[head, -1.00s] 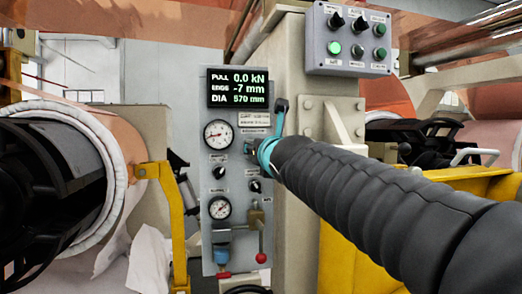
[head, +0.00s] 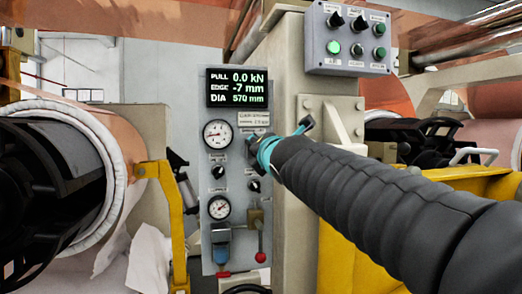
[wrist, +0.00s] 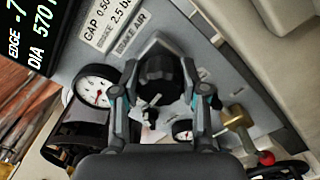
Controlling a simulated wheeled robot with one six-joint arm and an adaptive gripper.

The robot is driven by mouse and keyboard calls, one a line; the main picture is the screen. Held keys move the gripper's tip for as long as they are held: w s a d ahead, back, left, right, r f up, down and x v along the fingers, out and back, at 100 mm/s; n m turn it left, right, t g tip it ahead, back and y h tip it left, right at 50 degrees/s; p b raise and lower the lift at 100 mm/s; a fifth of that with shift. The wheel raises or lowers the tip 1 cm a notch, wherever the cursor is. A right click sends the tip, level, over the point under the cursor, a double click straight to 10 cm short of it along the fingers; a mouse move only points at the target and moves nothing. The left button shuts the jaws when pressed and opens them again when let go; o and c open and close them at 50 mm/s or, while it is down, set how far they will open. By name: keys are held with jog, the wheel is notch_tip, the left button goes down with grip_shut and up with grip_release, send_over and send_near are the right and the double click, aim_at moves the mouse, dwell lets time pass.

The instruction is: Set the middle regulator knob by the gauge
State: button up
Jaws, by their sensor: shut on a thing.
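My gripper (wrist: 158,72) is shut on a black regulator knob (wrist: 155,88), one finger on each side, under a "BRAKE AIR" label in the wrist view. In the head view my gripper (head: 254,148) reaches the panel (head: 237,232) from the right and hides this knob. A round white gauge (head: 217,134) is just left of it; it also shows in the wrist view (wrist: 95,86). Its needle is too small to read surely. A second gauge (head: 219,207) sits lower. Two other black knobs, left (head: 218,172) and right (head: 254,185), sit between the gauges' heights.
A display (head: 237,87) reads PULL 0.0 kN, EDGE -7 mm, DIA 570 mm. A plate (wrist: 107,22) reads "GAP 0.50" and "BRAKE 2.5". A red-tipped lever (head: 261,256) is low on the panel. A grey switch box (head: 347,40) hangs upper right; a yellow bracket (head: 168,205) stands left.

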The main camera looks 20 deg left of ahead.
jog(key=m+b, duration=0.1)
jog(key=m, duration=0.4)
jog(key=shift+f+m, duration=0.1)
jog(key=shift+m, duration=0.2)
jog(key=m+b, duration=0.2)
jog(key=m, duration=0.4)
jog(key=shift+f, duration=0.15)
jog(key=m+b, duration=0.2)
jog(key=m, duration=0.3)
jog(key=shift+m+b, duration=0.4)
jog(key=m+b, duration=0.2)
jog(key=m, duration=0.4)
jog(key=m+b, duration=0.2)
jog(key=m, duration=0.3)
jog(key=shift+a+m, duration=0.1)
jog(key=shift+m, duration=0.3)
jog(key=m+b, duration=0.1)
jog(key=m, duration=0.4)
jog(key=m+b, duration=0.1)
jog(key=m, duration=0.4)
jog(key=shift+a+m, duration=0.1)
jog(key=shift+m, duration=0.3)
jog(key=m, duration=0.5)
jog(key=shift+m+b, duration=0.3)
